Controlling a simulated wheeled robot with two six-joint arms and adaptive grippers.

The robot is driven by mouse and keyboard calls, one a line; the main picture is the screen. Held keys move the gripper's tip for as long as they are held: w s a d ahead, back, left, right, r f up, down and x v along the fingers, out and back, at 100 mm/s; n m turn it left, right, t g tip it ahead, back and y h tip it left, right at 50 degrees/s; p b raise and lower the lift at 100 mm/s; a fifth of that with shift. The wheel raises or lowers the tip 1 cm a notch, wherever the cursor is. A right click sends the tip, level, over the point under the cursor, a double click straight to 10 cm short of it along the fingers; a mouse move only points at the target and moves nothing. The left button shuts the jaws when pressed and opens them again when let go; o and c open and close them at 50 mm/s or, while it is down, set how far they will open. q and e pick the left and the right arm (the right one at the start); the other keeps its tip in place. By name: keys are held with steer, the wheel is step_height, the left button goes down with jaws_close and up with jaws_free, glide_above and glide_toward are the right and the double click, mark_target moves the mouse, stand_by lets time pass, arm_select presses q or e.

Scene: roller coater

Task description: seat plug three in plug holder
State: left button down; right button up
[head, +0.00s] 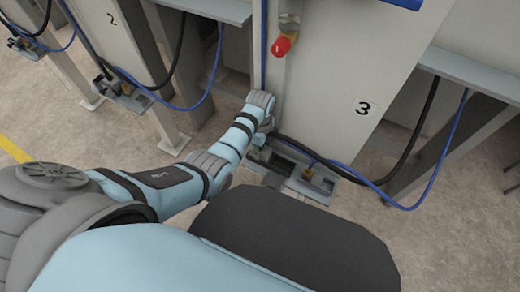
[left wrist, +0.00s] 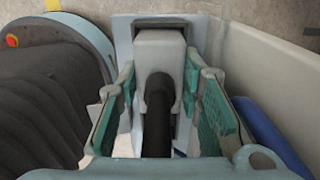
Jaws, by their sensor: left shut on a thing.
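Plug three (left wrist: 160,48) is a pale grey block with a thick black cable (left wrist: 157,118), seen in the left wrist view. My left gripper (left wrist: 158,68) is shut on it, with a teal-padded finger on each side. The plug's front end lies against a blue-grey frame (left wrist: 123,40), which looks like part of the plug holder. I cannot tell how deep the plug sits. In the head view my left gripper (head: 262,145) is low beside the panel marked 3, largely hidden by its wrist. The grey holder plate (head: 296,186) shows just right of it. My right gripper is out of view.
The white panel (head: 335,75) marked 3 stands close behind my left gripper. A red-capped fitting (head: 282,46) is above it. A blue hose (head: 385,198) and the black cable loop to the right. Other stations are at the upper left. The floor at the left is open.

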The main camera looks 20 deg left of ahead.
mark_target(260, 149)
arm_select(q)
steer(key=shift+f, duration=0.1)
steer(key=c, duration=1.4)
jaws_free()
step_height(260, 149, up, 12)
steer(key=p, duration=0.5)
steer(key=shift+r+p, duration=0.2)
steer(key=shift+p, duration=0.1)
